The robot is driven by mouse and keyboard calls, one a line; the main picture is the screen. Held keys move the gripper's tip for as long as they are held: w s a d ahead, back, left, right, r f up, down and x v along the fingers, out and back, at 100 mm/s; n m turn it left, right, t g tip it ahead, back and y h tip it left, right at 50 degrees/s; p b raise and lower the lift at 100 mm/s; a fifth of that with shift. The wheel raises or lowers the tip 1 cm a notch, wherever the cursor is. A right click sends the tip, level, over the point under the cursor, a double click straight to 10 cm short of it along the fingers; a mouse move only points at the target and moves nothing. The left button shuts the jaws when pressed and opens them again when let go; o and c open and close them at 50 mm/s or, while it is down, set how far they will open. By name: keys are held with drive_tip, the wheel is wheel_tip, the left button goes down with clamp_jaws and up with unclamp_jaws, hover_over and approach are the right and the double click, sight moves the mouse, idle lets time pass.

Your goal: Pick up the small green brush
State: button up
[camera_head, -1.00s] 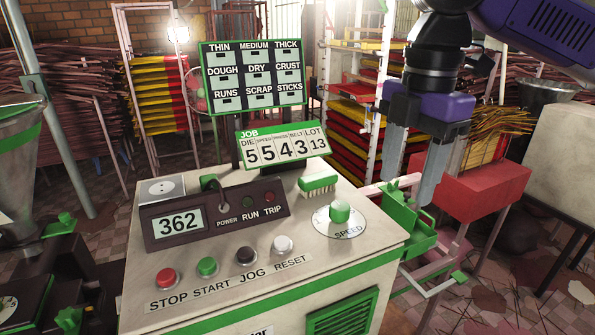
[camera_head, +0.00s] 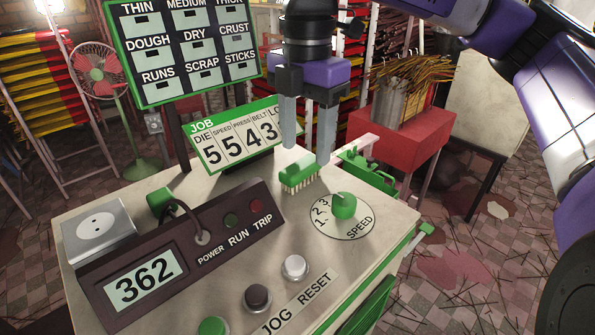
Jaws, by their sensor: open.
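The small green brush (camera_head: 297,173) lies on the pale top of the control cabinet (camera_head: 390,218), its pale bristles pointing down. It sits between the job sign and the speed dial. My gripper (camera_head: 306,148) points down with its two grey fingers apart and nothing between them. I cannot tell the exact height of the fingertips over the brush.
The job number sign (camera_head: 236,135) stands close left of my gripper. The green speed knob (camera_head: 344,205) is just right of the brush. A dark panel reading 362 (camera_head: 143,278) and several buttons lie in front. A red stand (camera_head: 408,133) is behind right.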

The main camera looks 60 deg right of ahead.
sight(303, 163)
drive_tip(key=shift+w+a+f, duration=0.1)
drive_tip(key=shift+f, duration=1.1)
drive_tip(key=shift+a+f, duration=0.1)
drive_tip(key=shift+f, duration=1.05)
clamp_jaws()
